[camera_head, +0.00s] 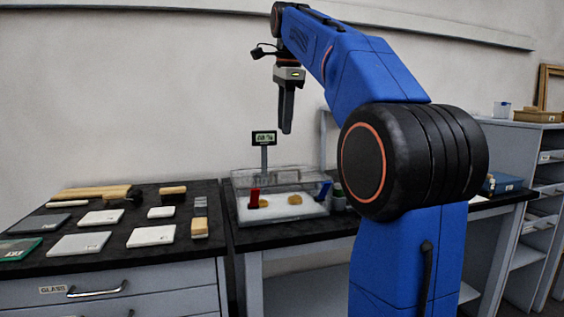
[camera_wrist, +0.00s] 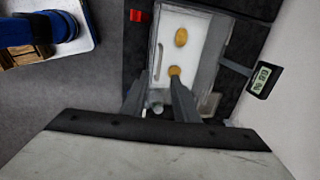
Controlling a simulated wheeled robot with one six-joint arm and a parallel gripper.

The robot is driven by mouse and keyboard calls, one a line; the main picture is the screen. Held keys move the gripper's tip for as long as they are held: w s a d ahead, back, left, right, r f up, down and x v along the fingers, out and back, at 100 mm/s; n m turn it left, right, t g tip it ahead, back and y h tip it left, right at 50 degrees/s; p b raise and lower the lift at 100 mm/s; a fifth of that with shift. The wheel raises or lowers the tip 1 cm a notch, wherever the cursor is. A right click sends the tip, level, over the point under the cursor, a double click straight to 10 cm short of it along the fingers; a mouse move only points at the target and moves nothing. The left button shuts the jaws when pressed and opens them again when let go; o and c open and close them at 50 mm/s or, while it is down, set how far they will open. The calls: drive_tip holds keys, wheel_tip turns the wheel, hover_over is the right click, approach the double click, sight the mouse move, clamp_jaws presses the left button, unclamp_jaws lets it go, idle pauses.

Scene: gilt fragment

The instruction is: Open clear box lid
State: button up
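The clear box (camera_head: 282,182) stands on the black bench below my gripper, with a white floor and two gold pieces (camera_head: 295,199) inside. Its see-through lid appears to lie closed over it, though the clear edges are hard to make out. In the wrist view the box (camera_wrist: 208,50) shows from above, with a thin pale bar (camera_wrist: 159,62), perhaps a handle, along its left side. My gripper (camera_head: 287,131) points down in the air well above the box, touching nothing. In the wrist view its two fingers (camera_wrist: 158,98) are apart with nothing held between them.
A small display on a post (camera_head: 264,138) rises behind the box. The left bench carries several pale plates (camera_head: 152,236) and wooden blocks (camera_head: 172,193).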

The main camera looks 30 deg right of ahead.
hover_over(282, 182)
wheel_tip(282, 182, down, 12)
drive_tip(key=shift+w+d, duration=0.15)
drive_tip(key=shift+c, duration=0.3)
clamp_jaws()
idle(1.3)
